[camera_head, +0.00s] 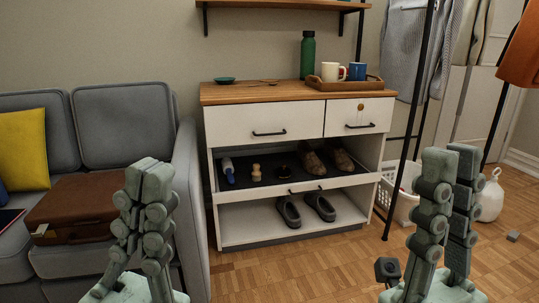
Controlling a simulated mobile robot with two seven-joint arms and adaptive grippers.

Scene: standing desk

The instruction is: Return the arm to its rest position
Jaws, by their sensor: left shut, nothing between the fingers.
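My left gripper (148,180) stands upright at the lower left, in front of the grey sofa and the brown case. Its fingers come together at the tips, with nothing between them. My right gripper (451,165) stands upright at the lower right, in front of the white basket and the clothes rack. The arms behind both grippers are mostly outside the picture.
A white cabinet (237,126) stands between the grippers, with a wooden tray (369,86), mugs and a green bottle (307,56) on top. Its pull-out shelf holds brushes and shoes. A grey sofa (111,115) with a brown case (78,200) is left; a basket (405,207) is right. Floor between is clear.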

